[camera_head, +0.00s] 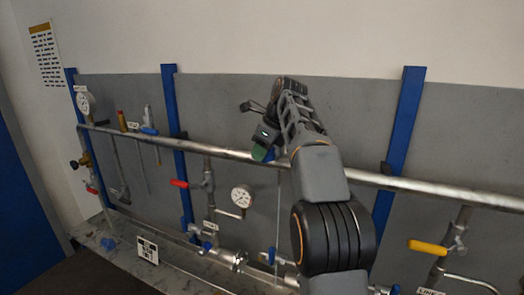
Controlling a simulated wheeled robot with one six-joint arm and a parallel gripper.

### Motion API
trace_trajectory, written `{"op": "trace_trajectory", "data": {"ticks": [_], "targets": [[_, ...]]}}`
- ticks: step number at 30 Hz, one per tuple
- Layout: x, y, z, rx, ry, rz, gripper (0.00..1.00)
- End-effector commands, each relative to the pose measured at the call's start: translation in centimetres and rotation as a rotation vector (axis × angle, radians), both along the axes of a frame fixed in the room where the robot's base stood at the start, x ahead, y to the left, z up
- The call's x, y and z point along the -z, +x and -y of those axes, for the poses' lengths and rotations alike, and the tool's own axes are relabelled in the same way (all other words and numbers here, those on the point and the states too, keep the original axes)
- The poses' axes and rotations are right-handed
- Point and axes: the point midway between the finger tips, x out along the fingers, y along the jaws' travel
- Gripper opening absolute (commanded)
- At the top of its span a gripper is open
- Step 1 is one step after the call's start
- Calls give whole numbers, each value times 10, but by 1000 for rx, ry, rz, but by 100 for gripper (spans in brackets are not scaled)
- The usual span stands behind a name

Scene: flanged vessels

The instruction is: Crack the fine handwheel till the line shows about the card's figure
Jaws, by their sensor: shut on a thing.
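My gripper (262,143) is at the upper middle, in front of the long pipe, shut on a green part (260,153) that looks like a small handwheel; my wrist and arm hide most of it. A round white gauge (242,196) stands below and left of it; its needle is too small to read. A second white gauge (84,103) is at the far left. A white card with dark blocks (147,250) stands at the lower left; its figure cannot be read. A printed sheet (47,53) hangs on the left wall, also unreadable.
A long steel pipe (225,153) crosses the grey panel between blue posts (396,140). Red levers (179,184), a yellow lever (428,247) and blue handles (207,246) stick out from the pipework. My arm blocks the middle right.

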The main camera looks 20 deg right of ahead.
Motion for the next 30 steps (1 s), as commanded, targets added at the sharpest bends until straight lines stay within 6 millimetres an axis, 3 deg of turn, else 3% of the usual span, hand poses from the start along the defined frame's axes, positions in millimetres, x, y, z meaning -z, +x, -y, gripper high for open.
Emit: {"op": "trace_trajectory", "data": {"ticks": [12,30], "targets": [[1,1,-1,2,-149,-156,1],[0,0,-1,1,-183,-190,1]]}}
